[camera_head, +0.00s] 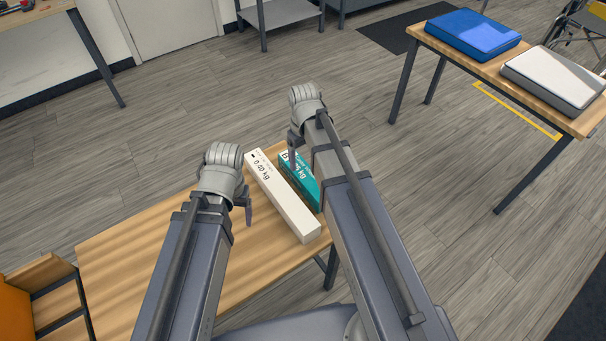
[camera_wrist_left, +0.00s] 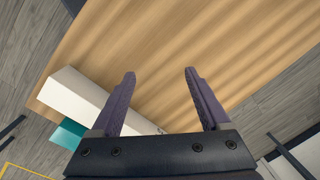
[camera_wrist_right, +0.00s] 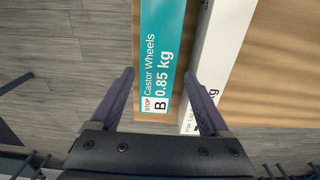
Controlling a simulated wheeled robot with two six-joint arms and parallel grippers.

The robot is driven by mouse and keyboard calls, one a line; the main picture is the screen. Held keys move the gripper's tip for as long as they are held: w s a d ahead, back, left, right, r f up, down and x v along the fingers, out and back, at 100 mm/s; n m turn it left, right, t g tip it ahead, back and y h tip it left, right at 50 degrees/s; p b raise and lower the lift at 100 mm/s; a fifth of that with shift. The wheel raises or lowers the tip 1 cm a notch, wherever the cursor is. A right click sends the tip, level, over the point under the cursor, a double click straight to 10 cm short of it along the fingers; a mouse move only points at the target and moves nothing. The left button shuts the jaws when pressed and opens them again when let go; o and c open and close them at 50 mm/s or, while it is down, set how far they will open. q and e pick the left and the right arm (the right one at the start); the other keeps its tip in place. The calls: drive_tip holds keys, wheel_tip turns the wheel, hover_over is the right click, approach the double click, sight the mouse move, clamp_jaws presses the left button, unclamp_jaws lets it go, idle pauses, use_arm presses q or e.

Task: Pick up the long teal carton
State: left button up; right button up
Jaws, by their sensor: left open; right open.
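The long teal carton (camera_head: 304,182) lies on the wooden table near its right edge, partly hidden behind my right arm in the head view. In the right wrist view the teal carton (camera_wrist_right: 161,45) reads "Castor Wheels" and "B 0.85 kg". My right gripper (camera_wrist_right: 159,74) is open and empty, with the carton showing between its fingers; I cannot tell how far above it they are. A corner of the teal carton (camera_wrist_left: 67,133) also shows in the left wrist view. My left gripper (camera_wrist_left: 160,71) is open and empty over the table, left of the white carton.
A long white carton (camera_head: 283,198), marked 0.40 kg, lies beside the teal one on its left. The wooden table (camera_head: 125,255) has bare room at left. An orange bin (camera_head: 14,312) is at lower left. Another table holds a blue case (camera_head: 472,34) and a white case (camera_head: 555,76).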

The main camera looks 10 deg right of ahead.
sight(305, 173)
use_arm(q)
drive_tip(key=shift+o, duration=1.4)
drive_tip(key=shift+f+b, duration=0.75)
drive_tip(key=shift+f, duration=0.2)
use_arm(e)
drive_tip(key=shift+o, duration=1.4)
drive_tip(key=shift+f, duration=0.9)
use_arm(q)
wheel_tip(305, 173, down, 6)
drive_tip(key=b, duration=0.6)
use_arm(e)
wheel_tip(305, 173, down, 6)
drive_tip(key=shift+s+d+r, duration=0.1)
drive_tip(key=shift+d, duration=0.05)
use_arm(q)
drive_tip(key=shift+r, duration=0.15)
